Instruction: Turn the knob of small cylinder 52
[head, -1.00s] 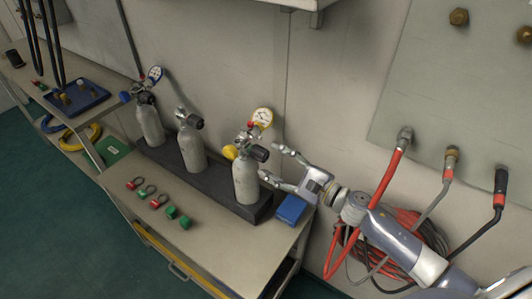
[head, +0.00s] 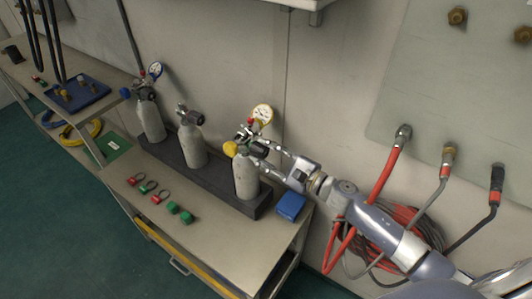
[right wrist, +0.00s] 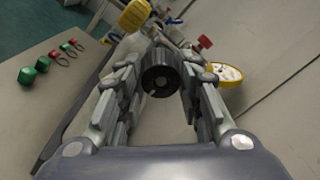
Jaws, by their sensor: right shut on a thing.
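Three grey cylinders stand in a dark rack on the bench. The right-hand cylinder (head: 246,178) carries a yellow cap (head: 230,149), a yellow-rimmed gauge (head: 263,114) and a black knob (right wrist: 160,74). My right gripper (head: 261,150) reaches in from the right and is shut on this black knob, one finger on each side of it in the right wrist view. The middle cylinder (head: 193,146) and the left cylinder (head: 151,121) stand apart from the gripper. I cannot read a number on any cylinder. My left gripper is not in view.
A blue box (head: 291,205) lies right of the rack (head: 222,188), below my arm. Green blocks (head: 173,207) and red-and-green shackles lie in front of it. Red and grey hoses (head: 381,178) hang from the wall panel (head: 455,80) near my arm.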

